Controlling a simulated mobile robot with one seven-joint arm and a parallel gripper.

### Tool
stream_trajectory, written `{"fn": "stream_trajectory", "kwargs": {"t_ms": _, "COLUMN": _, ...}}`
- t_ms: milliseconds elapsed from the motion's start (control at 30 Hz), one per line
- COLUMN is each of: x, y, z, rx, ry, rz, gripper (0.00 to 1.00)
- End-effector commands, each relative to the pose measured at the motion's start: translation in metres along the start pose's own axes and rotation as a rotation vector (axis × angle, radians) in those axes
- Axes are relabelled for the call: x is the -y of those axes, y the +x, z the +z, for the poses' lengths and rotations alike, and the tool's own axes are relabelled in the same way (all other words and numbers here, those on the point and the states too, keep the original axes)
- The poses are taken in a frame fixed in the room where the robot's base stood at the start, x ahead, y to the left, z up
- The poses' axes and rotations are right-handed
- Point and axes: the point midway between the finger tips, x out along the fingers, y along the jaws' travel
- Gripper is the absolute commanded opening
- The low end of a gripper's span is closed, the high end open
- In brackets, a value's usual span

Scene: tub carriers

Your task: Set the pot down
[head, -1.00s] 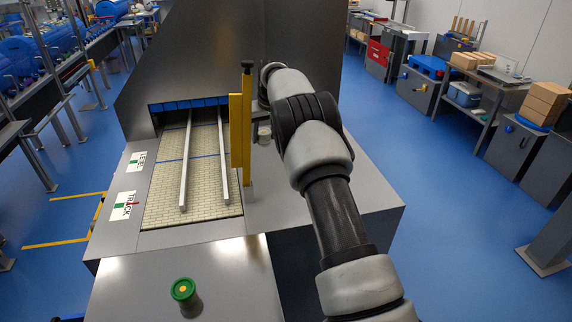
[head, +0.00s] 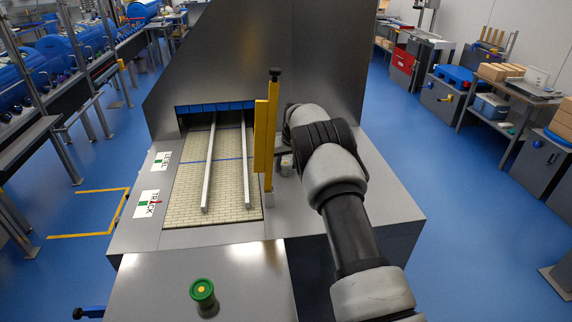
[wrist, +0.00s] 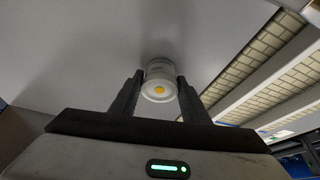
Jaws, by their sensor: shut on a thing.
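A small pale pot (wrist: 160,72) with a yellow dot in its end is between the two fingers of my gripper (wrist: 160,92) in the wrist view. The fingers press on its sides. In the head view the pot (head: 286,166) shows small, right of the yellow post, over the grey metal deck (head: 330,215). My gripper (head: 284,155) is partly hidden behind my arm there. I cannot tell whether the pot touches the deck.
A yellow upright post (head: 264,140) stands close left of the pot. Left of it is a tiled belt (head: 228,180) with two long rails. A green knob with a yellow centre (head: 203,291) stands on the front ledge. Bare deck lies right of my gripper.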

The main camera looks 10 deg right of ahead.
Motion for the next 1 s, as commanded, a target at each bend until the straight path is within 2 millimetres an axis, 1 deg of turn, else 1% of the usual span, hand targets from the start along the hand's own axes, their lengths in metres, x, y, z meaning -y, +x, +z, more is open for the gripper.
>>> {"fn": "stream_trajectory", "kwargs": {"t_ms": 167, "x": 0.0, "y": 0.004, "z": 0.002, "rx": 0.0, "ry": 0.0, "rz": 0.0, "gripper": 0.15}}
{"fn": "stream_trajectory", "kwargs": {"t_ms": 200, "x": 0.0, "y": 0.004, "z": 0.002, "rx": 0.0, "ry": 0.0, "rz": 0.0, "gripper": 0.43}}
{"fn": "stream_trajectory", "kwargs": {"t_ms": 267, "x": 0.0, "y": 0.003, "z": 0.001, "rx": 0.0, "ry": 0.0, "rz": 0.0, "gripper": 0.54}}
{"fn": "stream_trajectory", "kwargs": {"t_ms": 300, "x": 0.0, "y": 0.003, "z": 0.001, "rx": 0.0, "ry": 0.0, "rz": 0.0, "gripper": 0.6}}
{"fn": "stream_trajectory", "kwargs": {"t_ms": 567, "x": 0.0, "y": 0.003, "z": 0.001, "rx": 0.0, "ry": 0.0, "rz": 0.0, "gripper": 0.6}}
{"fn": "stream_trajectory", "kwargs": {"t_ms": 733, "x": 0.0, "y": -0.007, "z": -0.001, "rx": -0.002, "ry": 0.0, "rz": 0.0, "gripper": 0.6}}
{"fn": "stream_trajectory", "kwargs": {"t_ms": 867, "x": 0.0, "y": -0.03, "z": -0.001, "rx": -0.003, "ry": 0.001, "rz": 0.0, "gripper": 0.6}}
{"fn": "stream_trajectory", "kwargs": {"t_ms": 1000, "x": 0.0, "y": -0.062, "z": -0.001, "rx": -0.004, "ry": 0.001, "rz": 0.0, "gripper": 0.6}}
